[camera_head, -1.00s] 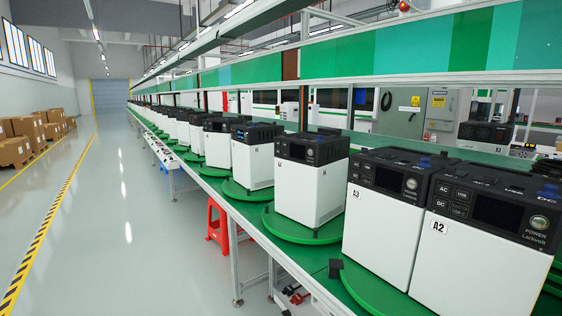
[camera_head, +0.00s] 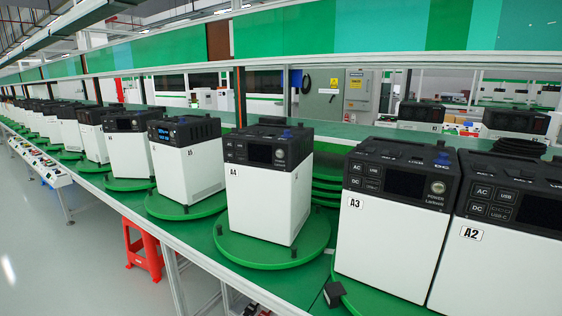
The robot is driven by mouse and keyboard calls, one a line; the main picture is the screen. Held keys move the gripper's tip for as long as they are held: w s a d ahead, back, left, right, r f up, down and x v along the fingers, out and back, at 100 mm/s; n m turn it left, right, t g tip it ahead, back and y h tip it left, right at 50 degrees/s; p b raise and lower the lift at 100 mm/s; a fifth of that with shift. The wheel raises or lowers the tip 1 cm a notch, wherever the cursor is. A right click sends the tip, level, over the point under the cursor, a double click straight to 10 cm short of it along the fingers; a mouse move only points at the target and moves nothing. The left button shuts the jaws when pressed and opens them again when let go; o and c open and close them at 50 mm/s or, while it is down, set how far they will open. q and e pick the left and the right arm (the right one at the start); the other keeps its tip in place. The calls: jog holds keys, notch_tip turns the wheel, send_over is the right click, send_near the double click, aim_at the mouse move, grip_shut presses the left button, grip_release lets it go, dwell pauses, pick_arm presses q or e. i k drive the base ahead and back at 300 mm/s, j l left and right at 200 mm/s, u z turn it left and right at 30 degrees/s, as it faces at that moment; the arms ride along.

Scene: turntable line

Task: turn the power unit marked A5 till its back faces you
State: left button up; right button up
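The power unit marked A5 (camera_head: 188,172) is a white box with a black top part, standing upright on a round green turntable (camera_head: 158,208). A small lit blue display shows on the black part of its left-hand face, and the small A5 label is on its right-hand white face. It stands left of the power unit marked A4 (camera_head: 267,198), with a gap between them. Its far sides are hidden. Neither of my grippers is in view.
Power units A3 (camera_head: 385,240) and A2 (camera_head: 488,270) stand close at the right. More units (camera_head: 128,150) run off left along the green line. A red stool (camera_head: 146,250) stands under the line's edge. Grey floor (camera_head: 60,270) lies open at the lower left.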

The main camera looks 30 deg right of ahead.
aim_at(159, 206)
jog(key=i+j+z, duration=0.1)
jog(key=z, duration=0.2)
jog(key=j+z, duration=0.25)
jog(key=i+j, duration=0.45)
jog(key=j, duration=0.15)
